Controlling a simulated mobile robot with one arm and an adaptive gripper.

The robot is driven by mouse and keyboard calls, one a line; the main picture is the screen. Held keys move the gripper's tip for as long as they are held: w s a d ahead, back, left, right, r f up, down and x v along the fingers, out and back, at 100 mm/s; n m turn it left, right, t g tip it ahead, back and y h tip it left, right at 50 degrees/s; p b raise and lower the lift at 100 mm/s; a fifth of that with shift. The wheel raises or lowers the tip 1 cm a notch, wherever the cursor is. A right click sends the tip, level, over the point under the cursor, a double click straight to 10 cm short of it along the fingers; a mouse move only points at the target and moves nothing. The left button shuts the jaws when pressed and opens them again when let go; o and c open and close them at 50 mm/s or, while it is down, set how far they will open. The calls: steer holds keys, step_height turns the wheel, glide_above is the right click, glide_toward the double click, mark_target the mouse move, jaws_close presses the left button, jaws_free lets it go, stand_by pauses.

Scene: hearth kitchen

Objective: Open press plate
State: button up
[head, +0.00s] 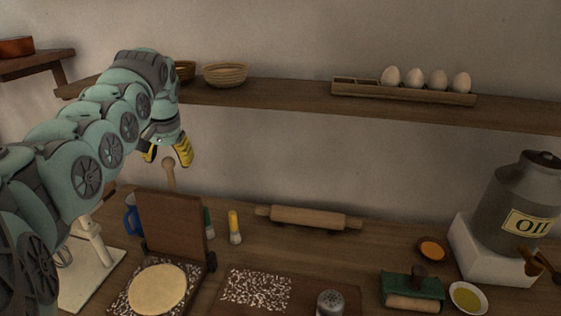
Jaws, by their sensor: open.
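The press plate (174,228) is a brown wooden panel standing roughly upright at the back of the press base (118,306). A flat round of dough (158,289) lies on the white-flecked base in front of it. A rounded wooden handle (169,172) rises at the plate's top edge. My gripper (167,153), with yellow fingertips, is open just above the handle, pointing down. I see no contact with the handle, but the arm partly hides the far finger.
A blue mug (132,215) stands left of the plate. Bottles with green (208,222) and yellow (234,226) tops stand right of it. A rolling pin (308,218) lies behind a flecked board (287,274). A shelf (285,107) holding baskets and eggs runs above the counter.

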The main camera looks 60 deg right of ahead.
steer(key=v, duration=1)
steer(key=shift+r, duration=0.15)
